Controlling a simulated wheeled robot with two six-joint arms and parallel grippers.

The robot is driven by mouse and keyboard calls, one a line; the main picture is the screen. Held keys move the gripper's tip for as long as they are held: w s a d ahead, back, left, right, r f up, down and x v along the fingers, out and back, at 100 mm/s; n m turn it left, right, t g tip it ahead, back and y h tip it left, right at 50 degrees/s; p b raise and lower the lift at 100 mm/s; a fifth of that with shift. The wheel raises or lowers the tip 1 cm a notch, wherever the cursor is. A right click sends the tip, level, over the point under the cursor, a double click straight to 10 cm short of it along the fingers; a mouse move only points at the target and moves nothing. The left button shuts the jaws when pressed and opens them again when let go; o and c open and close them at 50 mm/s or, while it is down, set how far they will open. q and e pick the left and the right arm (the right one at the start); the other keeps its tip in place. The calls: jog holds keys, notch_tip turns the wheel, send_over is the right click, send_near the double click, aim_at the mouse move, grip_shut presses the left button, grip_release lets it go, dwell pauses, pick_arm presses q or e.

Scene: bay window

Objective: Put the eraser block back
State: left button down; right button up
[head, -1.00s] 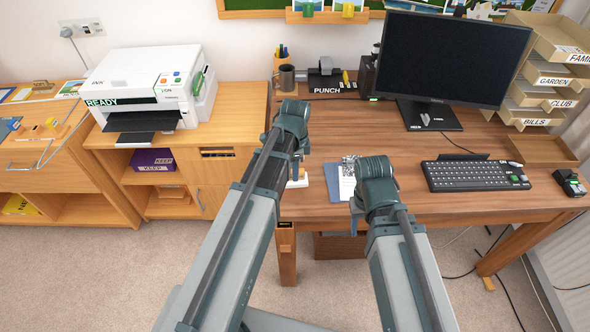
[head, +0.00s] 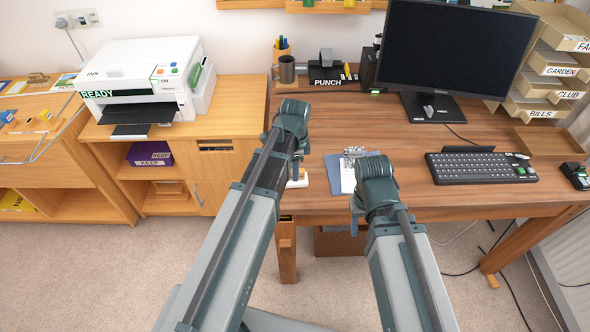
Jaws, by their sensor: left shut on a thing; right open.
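My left gripper (head: 297,170) is at the front edge of the wooden desk (head: 400,150), its fingers mostly hidden by its own wrist. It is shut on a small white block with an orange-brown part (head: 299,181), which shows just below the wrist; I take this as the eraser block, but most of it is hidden. My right gripper (head: 355,222) hangs in front of the desk edge, below the clipboard (head: 341,180). It is open and looks empty, though its fingers are largely hidden by the wrist.
A mug (head: 287,70), hole punch (head: 326,70), monitor (head: 455,60), keyboard (head: 480,167) and letter trays (head: 550,75) stand on the desk. A printer (head: 140,75) sits on the cabinet (head: 232,125) to the left. The desk's middle is mostly clear.

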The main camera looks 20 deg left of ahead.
pick_arm(q)
jog(key=shift+f, duration=0.2)
dwell(0.5)
jog(key=c, duration=0.6)
grip_release()
jog(key=shift+r, duration=0.1)
notch_tip(320, 180, up, 14)
jog(key=p, duration=1.3)
jog(key=shift+f, duration=0.2)
jog(key=s+d+n, duration=0.3)
jog(key=s, duration=0.1)
jog(key=s+d+n, duration=0.3)
jog(key=s+d, duration=0.1)
jog(key=s, duration=0.1)
jog(key=s+d+n+y, duration=0.1)
jog(key=s+d+n, duration=0.2)
jog(key=s+n, duration=0.1)
jog(key=shift+s+d, duration=0.25)
jog(key=shift+s, duration=0.4)
